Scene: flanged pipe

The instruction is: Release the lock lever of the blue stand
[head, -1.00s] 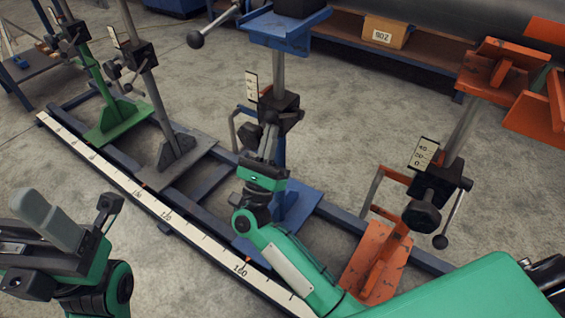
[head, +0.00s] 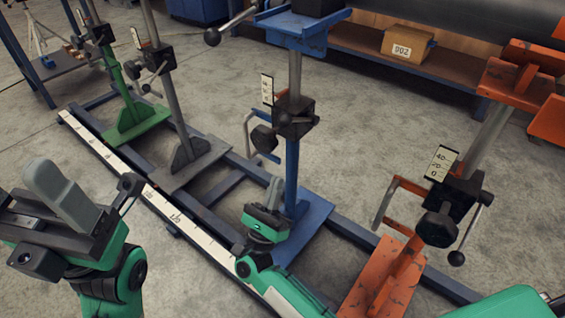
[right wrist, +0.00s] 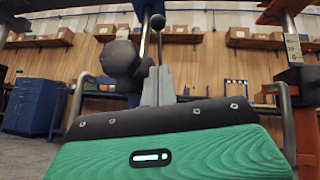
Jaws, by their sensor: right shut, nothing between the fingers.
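The blue stand (head: 312,212) is in the middle of the head view, with a black clamp block (head: 297,108) on its post and a scale plate beside it. A dark round knob (head: 264,138) sticks out left of the block; it looks large in the right wrist view (right wrist: 118,58). A small black ball (right wrist: 157,21) shows above right of the knob there; I take it as the lock lever's end. My right gripper (head: 276,184) is shut and empty, below the clamp and apart from it. My left gripper (head: 48,168) is at lower left, away from the stand; its finger gap is unclear.
An orange stand (head: 382,278) is close on the right. Grey (head: 190,160) and green (head: 135,122) stands are to the left on the same rail frame. A bar with a black ball (head: 212,37) juts left near the blue stand's top. A shelf holds a box (head: 407,45).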

